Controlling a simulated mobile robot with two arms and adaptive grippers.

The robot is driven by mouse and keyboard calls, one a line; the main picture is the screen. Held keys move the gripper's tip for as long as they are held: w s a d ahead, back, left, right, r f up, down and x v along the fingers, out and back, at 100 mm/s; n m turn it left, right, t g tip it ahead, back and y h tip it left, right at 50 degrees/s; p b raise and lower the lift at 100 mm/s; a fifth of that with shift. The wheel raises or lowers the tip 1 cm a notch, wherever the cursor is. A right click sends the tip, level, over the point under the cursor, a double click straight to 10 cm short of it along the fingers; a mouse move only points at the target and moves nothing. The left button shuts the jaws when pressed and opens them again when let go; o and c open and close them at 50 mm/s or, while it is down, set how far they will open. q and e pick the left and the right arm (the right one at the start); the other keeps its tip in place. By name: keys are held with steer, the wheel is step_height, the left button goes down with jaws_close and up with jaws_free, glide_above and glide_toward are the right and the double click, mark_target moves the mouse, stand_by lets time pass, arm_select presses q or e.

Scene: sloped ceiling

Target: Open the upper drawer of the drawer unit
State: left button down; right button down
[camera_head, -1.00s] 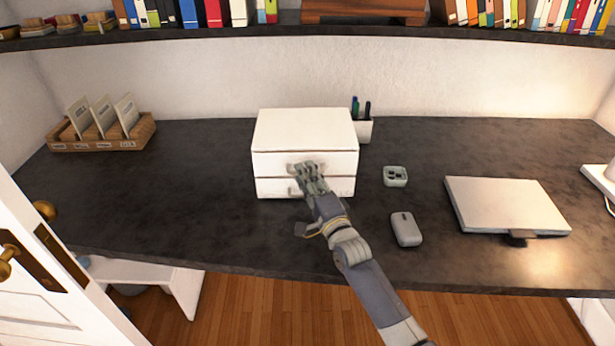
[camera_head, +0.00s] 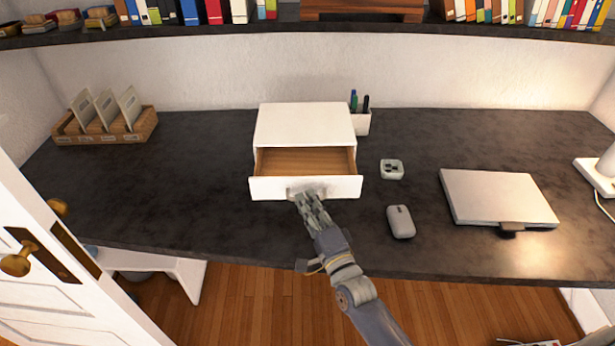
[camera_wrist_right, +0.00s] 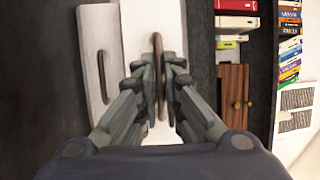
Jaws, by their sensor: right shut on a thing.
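The white drawer unit (camera_head: 303,124) stands on the dark desk. Its upper drawer (camera_head: 340,187) is pulled out toward me, showing a bare wooden inside. My right gripper (camera_head: 307,198) is at the front of that drawer, shut on its handle. In the right wrist view the upper drawer's handle (camera_wrist_right: 158,70) runs between the fingers of my right gripper (camera_wrist_right: 160,82). The lower drawer's front (camera_wrist_right: 92,35) with its own handle shows left of it there; in the head view the upper drawer hides it. My left gripper is not in view.
A small grey-green box (camera_head: 392,169), a mouse (camera_head: 401,222) and a closed laptop (camera_head: 497,197) lie to the right. A wooden card holder (camera_head: 105,130) is at far left. The desk (camera_head: 190,185) left of the unit is clear.

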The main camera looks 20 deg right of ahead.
steer(key=shift+s+a+p, duration=0.15)
steer(key=shift+s+a, duration=0.05)
steer(key=shift+s, duration=0.5)
steer(key=shift+s+a+p, duration=0.15)
steer(key=shift+s+a, duration=0.05)
steer(key=shift+s, duration=0.45)
steer(key=shift+s+a+p, duration=0.15)
steer(key=shift+s+a, duration=0.05)
steer(key=shift+s, duration=0.5)
steer(key=c, duration=1.7)
jaws_free()
steer(key=shift+s, duration=0.1)
steer(key=v, duration=1.2)
